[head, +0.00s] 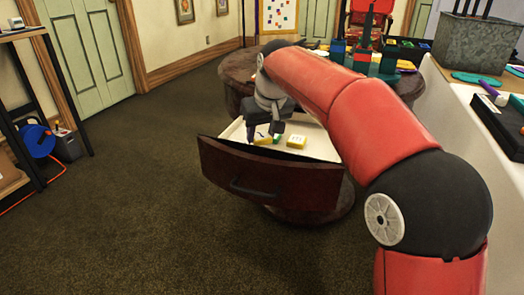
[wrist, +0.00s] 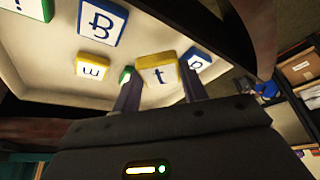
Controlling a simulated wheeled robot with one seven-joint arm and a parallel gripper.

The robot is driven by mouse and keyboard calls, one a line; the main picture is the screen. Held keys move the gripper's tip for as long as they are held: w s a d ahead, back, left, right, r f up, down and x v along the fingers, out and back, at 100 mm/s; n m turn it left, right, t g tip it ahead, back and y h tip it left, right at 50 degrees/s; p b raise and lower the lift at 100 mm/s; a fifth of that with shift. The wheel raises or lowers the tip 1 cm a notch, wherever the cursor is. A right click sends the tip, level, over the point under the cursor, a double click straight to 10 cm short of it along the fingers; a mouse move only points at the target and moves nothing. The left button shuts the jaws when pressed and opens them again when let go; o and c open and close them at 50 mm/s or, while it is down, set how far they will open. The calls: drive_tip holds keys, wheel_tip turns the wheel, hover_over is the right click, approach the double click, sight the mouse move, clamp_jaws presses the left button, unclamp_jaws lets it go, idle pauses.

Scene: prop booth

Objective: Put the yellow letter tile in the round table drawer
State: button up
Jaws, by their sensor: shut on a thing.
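My gripper (head: 263,134) is pointing down into the open drawer of the round table. In the wrist view my gripper (wrist: 160,88) is shut on a yellow letter tile (wrist: 158,70) marked "t". The held tile shows in the head view as a yellow piece (head: 262,141) at my fingertips, partly hidden by them. The drawer (head: 270,178) is pulled out, with a dark red wooden front, a black handle and a pale inside. The tile is over the pale drawer floor; I cannot tell whether it touches it.
Other tiles lie in the drawer: a second yellow one (head: 297,141), a blue-edged "B" (wrist: 102,20) and green and blue ones. The round table top (head: 238,66) behind holds colourful blocks. A white partition (head: 458,140) stands right. The carpet (head: 120,210) at left is clear.

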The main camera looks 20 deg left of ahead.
sight(263, 144)
drive_tip(key=shift+f+b, duration=0.55)
drive_tip(key=shift+f, duration=1.6)
drive_tip(key=shift+f, duration=0.1)
drive_tip(key=o, duration=0.9)
drive_tip(key=shift+o, duration=0.2)
